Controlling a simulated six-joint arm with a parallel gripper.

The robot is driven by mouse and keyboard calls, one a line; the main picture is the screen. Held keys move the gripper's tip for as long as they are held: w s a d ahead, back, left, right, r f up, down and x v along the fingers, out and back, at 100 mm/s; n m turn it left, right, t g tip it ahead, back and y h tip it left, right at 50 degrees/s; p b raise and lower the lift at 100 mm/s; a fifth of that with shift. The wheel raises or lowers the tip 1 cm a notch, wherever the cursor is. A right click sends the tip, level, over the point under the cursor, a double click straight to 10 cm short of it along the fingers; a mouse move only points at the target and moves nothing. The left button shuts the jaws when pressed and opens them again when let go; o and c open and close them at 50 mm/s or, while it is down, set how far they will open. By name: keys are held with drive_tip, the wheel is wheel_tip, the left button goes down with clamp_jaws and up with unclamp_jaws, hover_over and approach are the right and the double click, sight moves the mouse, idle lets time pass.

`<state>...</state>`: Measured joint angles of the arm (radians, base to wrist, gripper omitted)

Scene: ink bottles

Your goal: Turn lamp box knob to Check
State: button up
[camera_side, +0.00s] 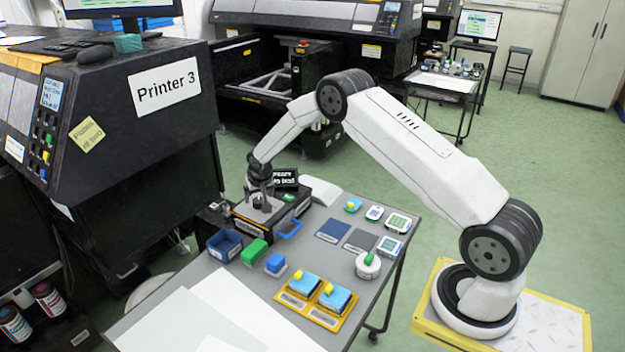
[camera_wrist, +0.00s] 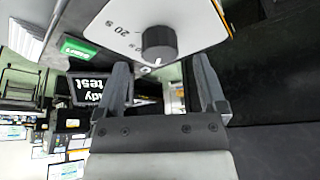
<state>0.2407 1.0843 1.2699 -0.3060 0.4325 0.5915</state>
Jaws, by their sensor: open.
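The lamp box (camera_side: 250,228) stands at the far left of the grey table in the side view, a dark box with an orange edge. Its pale top plate (camera_wrist: 110,25) and round dark knob (camera_wrist: 158,44) show in the wrist view. Small print lies beside the knob, too blurred to read surely; I cannot tell its setting. My gripper (camera_side: 262,204) is lowered over the box, hiding the knob in the side view.
A black sign (camera_side: 286,178) stands at the box's back. A green button or lamp (camera_side: 289,197) sits on the box. Printer 3 (camera_side: 120,110) stands left.

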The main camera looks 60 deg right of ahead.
drive_tip(key=shift+x, duration=1.35)
clamp_jaws()
